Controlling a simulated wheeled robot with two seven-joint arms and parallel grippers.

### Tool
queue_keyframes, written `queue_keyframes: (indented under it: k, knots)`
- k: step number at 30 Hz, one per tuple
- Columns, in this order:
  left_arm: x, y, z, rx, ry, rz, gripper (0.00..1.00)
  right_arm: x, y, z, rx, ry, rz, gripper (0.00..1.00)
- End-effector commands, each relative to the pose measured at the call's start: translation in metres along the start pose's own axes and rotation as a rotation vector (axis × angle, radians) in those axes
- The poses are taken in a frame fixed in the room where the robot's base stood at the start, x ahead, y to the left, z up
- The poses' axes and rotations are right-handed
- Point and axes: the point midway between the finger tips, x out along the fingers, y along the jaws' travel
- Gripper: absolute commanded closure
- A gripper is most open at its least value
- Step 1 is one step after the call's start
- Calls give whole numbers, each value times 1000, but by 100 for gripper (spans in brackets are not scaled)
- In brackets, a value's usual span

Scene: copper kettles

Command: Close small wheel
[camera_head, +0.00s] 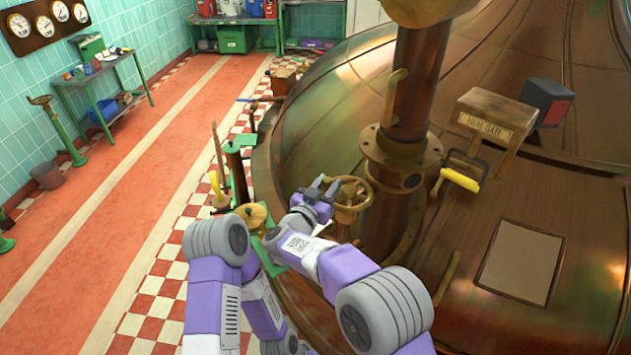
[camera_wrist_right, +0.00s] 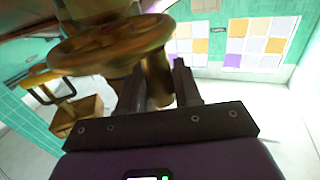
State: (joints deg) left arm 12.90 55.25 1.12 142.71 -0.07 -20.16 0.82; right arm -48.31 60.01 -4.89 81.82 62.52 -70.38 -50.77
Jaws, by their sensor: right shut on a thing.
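The small wheel (camera_head: 352,208) is a brass handwheel beside the thick copper pipe. It shows large and blurred in the right wrist view (camera_wrist_right: 110,42). My right gripper (camera_head: 322,188) is at the wheel's left edge in the head view. In the right wrist view its two dark fingers (camera_wrist_right: 158,88) stand on either side of a brass part just below the rim, and they are shut on the wheel. The exact contact is hard to make out. My left arm is folded at lower centre in the head view, and its gripper does not show.
The copper kettle (camera_head: 480,60) fills the right side. A flanged copper pipe (camera_head: 420,80) rises right of the wheel. A wooden block sign (camera_head: 495,115) and a yellow-handled lever (camera_head: 460,180) are further right. Green valve stands (camera_head: 236,170) are left. The red floor (camera_head: 110,215) is clear.

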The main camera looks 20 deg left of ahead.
Motion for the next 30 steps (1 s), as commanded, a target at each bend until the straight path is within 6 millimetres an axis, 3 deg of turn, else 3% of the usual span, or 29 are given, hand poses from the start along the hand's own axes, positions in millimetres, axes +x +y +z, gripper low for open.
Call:
queue_keyframes:
  k: [16, 17, 20, 30]
  knots:
    - [-3, 2, 0, 1, 0, 0, 100, 5, 6, -1, 2, 2, 38, 100]
    - [-3, 2, 0, 1, 0, 0, 100, 5, 6, -1, 2, 2, 38, 64]
    - [-3, 2, 0, 1, 0, 0, 100, 5, 6, -1, 2, 2, 38, 48]
    - [-4, 2, 0, 1, 0, 0, 100, 5, 6, -4, 3, 2, 39, 48]
